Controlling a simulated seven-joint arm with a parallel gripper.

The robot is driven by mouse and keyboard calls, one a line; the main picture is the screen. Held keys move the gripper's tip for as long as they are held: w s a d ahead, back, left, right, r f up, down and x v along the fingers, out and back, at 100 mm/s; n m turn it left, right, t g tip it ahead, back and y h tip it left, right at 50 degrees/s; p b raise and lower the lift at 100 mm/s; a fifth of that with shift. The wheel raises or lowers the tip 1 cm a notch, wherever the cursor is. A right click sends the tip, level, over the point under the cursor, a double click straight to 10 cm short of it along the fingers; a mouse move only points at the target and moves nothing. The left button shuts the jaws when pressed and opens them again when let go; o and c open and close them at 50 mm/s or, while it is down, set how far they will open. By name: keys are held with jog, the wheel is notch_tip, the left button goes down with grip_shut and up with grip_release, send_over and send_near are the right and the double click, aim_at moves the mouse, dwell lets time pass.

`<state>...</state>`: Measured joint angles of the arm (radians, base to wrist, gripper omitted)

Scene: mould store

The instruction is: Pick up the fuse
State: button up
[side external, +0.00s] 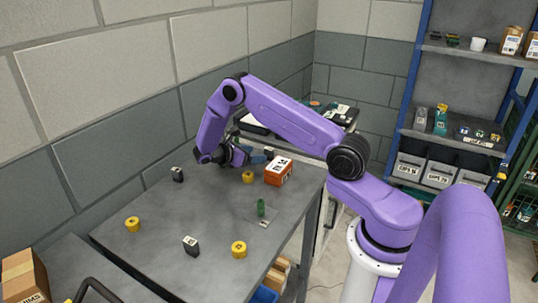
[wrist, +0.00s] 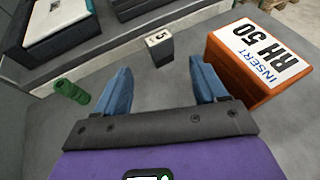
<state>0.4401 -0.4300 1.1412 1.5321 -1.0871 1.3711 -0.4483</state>
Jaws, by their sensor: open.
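My gripper (side external: 250,154) is open above the far part of the grey table. In the wrist view, its two blue fingers (wrist: 162,78) are spread and nothing is between them. A small dark block (wrist: 160,52) with a white top label stands beyond the fingertips, centred on the gap and apart from them. It also shows beside the fingers in the side view (side external: 269,155). No thing is plainly marked as a fuse, so I cannot tell for sure that this block is it. Similar dark blocks stand at the table's left (side external: 178,175) and front (side external: 190,245).
An orange box (wrist: 248,74) marked "INSERT RH 50" stands close right of the fingers. A green ribbed cylinder (wrist: 72,92) lies left of them.

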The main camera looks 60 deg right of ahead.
aim_at(267, 153)
jog(key=shift+r+x, duration=0.1)
jog(key=shift+x, duration=1.85)
jog(key=shift+r+x, duration=0.15)
jog(key=shift+x, duration=1.75)
jog(key=shift+s+d, duration=0.1)
jog(key=shift+c, duration=0.3)
jog(key=c, duration=1)
